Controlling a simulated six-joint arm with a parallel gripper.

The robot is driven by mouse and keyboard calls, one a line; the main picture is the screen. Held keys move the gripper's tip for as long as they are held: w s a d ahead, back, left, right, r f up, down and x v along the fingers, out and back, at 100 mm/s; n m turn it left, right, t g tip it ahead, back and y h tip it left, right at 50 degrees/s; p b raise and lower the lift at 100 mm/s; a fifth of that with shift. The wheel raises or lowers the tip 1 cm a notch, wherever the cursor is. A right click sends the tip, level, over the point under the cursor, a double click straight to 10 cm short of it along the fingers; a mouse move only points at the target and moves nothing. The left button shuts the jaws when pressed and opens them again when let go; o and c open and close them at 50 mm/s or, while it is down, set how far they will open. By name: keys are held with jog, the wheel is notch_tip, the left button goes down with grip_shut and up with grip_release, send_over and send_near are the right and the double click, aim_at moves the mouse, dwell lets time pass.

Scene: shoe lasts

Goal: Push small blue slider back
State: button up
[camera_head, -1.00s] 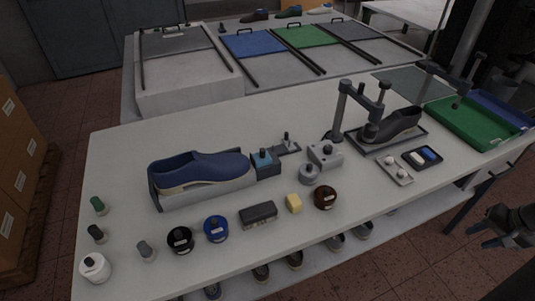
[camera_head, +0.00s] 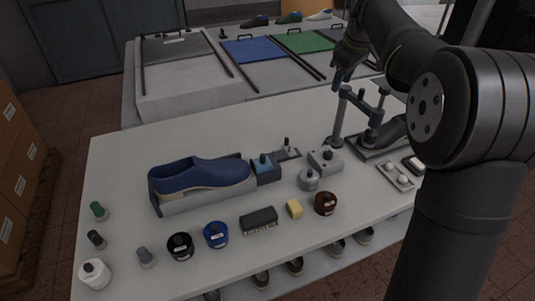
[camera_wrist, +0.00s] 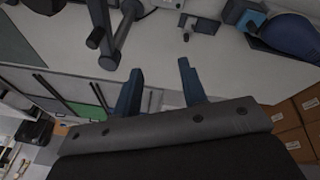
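The small blue slider (camera_head: 266,170) is a block with a dark knob on top, at the right end of the holder (camera_head: 205,202) that carries a blue shoe (camera_head: 200,172). In the wrist view, the slider (camera_wrist: 247,17) is at the top right beside the blue shoe (camera_wrist: 288,38). My gripper (camera_head: 342,78) is above the far side of the table, right of and behind the slider, and not touching it. In the wrist view my gripper (camera_wrist: 160,90) shows two bluish fingers spread apart with nothing between them.
Behind the slider is a grey bracket with a knob (camera_head: 287,148); a grey block (camera_head: 326,160) stands to its right. A clamp post (camera_head: 340,115) stands below my gripper. Jars, a brush (camera_head: 262,221) and a yellow block (camera_head: 294,209) lie in front. My arm hides the table's right side.

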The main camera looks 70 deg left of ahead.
aim_at(264, 155)
jog(key=s+a+f+n+h, duration=0.2)
jog(key=s+f+n, duration=0.15)
jog(key=s, duration=0.75)
jog(key=s+a+f+n+h, duration=0.15)
jog(key=s+n, duration=0.35)
jog(key=s, duration=0.6)
jog(key=shift+g, duration=0.3)
jog(key=f, duration=1.7)
jog(key=shift+w+d+f, duration=0.1)
jog(key=shift+w+f, duration=0.15)
jog(key=shift+w, duration=0.05)
